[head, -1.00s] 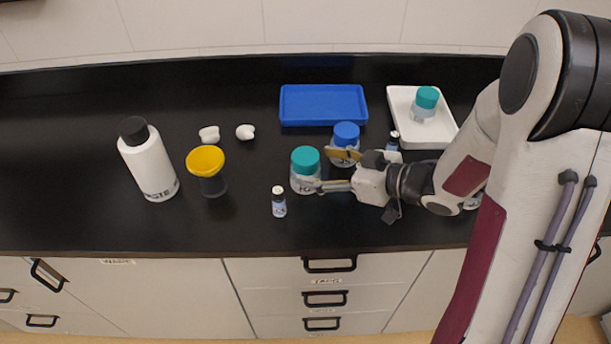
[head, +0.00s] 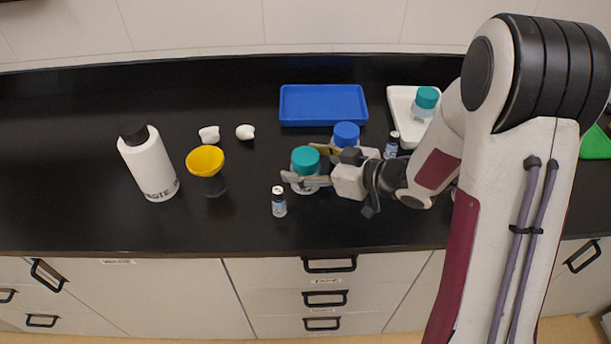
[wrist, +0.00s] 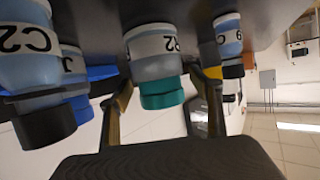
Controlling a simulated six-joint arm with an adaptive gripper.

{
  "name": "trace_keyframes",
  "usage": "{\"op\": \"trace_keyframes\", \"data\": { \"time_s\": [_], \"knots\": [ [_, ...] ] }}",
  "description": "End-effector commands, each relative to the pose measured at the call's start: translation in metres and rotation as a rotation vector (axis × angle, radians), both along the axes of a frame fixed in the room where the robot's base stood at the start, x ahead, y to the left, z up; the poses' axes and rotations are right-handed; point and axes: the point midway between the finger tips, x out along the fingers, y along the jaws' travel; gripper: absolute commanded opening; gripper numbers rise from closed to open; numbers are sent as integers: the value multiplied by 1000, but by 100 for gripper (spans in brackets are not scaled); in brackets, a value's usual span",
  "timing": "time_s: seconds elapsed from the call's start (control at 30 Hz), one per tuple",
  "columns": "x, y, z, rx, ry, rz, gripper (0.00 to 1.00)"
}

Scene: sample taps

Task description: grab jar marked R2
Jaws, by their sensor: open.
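The jar marked R2 (wrist: 153,50) is clear with a teal lid and a white label, of which the wrist view shows "2" clearly and the letter before it only partly. In the head view the teal-lidded jar (head: 305,160) stands upright on the black bench. My gripper (head: 301,163) is open, with one finger on the far side of this jar and one on the near side. In the wrist view my gripper (wrist: 160,110) has its fingers on both sides of the jar, with a visible gap. The jar's lower front is partly hidden by the near finger.
A blue-lidded jar (head: 346,134) stands close behind the far finger. Small vials stand at front left (head: 278,201) and behind my wrist (head: 391,145). A yellow-topped container (head: 206,162), a white bottle (head: 150,165), a blue tray (head: 323,106) and a white tray (head: 402,101) are around.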

Motion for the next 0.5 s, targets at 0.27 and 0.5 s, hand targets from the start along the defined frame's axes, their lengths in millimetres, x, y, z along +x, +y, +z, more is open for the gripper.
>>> {"op": "trace_keyframes", "data": {
  "time_s": [0.27,0.5],
  "knots": [
    [0,0,0,0,0,0,23],
    [0,0,0,1,-1,0,18]
  ]
}}
